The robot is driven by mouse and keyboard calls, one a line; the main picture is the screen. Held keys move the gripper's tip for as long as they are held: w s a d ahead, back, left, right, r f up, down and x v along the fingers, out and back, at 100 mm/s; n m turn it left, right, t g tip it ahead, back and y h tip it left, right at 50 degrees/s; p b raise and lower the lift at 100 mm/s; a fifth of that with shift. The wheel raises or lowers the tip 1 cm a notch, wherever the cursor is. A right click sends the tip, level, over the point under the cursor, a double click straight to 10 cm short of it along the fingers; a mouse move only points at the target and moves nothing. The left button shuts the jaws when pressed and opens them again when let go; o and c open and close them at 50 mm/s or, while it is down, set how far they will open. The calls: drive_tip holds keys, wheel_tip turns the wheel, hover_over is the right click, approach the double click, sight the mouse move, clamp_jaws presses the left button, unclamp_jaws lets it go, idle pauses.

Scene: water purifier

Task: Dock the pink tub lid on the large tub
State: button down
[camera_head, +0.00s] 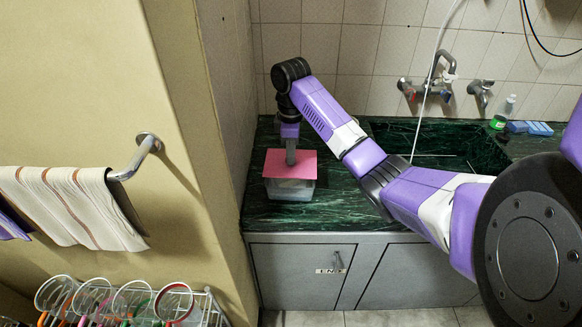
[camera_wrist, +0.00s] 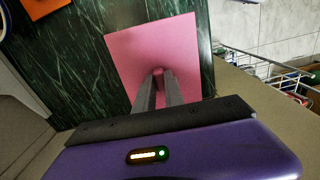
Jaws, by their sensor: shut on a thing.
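The pink tub lid (camera_head: 297,163) is a flat square panel held level over the large tub (camera_head: 289,189), a clear container on the green marble counter. In the head view the lid covers the tub's top and overhangs it; I cannot tell whether it touches the rim. My gripper (camera_head: 291,160) points down from above and is shut on the lid's middle. In the wrist view the fingers (camera_wrist: 158,78) close on a small pink knob at the centre of the lid (camera_wrist: 140,45). The tub is hidden under the lid there.
The green counter (camera_head: 335,205) is clear right of the tub, up to the sink (camera_head: 435,150). A wall (camera_head: 225,90) stands close on the left. An orange thing (camera_wrist: 45,7) shows in the wrist view.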

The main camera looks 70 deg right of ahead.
drive_tip(key=shift+f, duration=1.95)
drive_tip(key=shift+f, duration=0.15)
drive_tip(key=c, duration=1.4)
unclamp_jaws()
drive_tip(key=shift+c, duration=0.2)
wheel_tip(320, 180, up, 12)
drive_tip(key=p, duration=0.4)
drive_tip(key=shift+r, duration=0.2)
drive_tip(key=shift+s, duration=0.1)
